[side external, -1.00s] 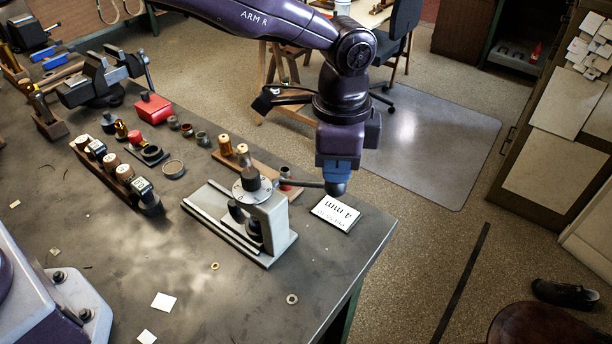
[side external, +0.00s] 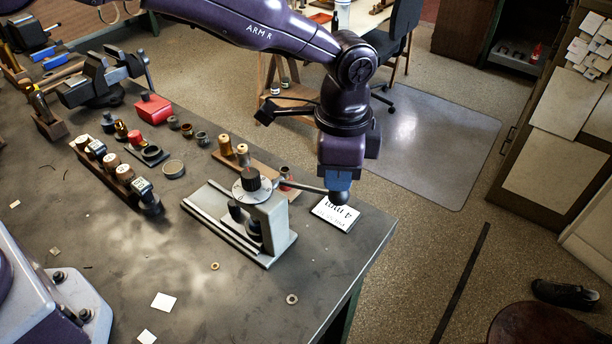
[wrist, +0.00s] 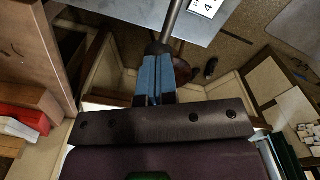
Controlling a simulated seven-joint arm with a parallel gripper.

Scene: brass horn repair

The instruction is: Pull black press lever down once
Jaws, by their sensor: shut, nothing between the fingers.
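The small grey press (side external: 272,222) stands near the bench's right corner, with a dark knob and round dial on top. Its lever (side external: 302,187) reaches out to the right and slopes slightly down to a black ball knob (side external: 339,197). My gripper (side external: 337,187) points down with its blue fingers together, right over the ball and apparently touching its top. In the wrist view the closed fingertips (wrist: 157,58) meet the black knob (wrist: 159,47), and the lever rod (wrist: 172,18) runs up from it. The exact contact is partly hidden by the fingers.
A white label card (side external: 335,214) lies on the bench below the lever's end. A wooden block with brass pieces (side external: 242,160) stands behind the press. The bench's right edge is close by, with open floor beyond. The bench front is mostly clear.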

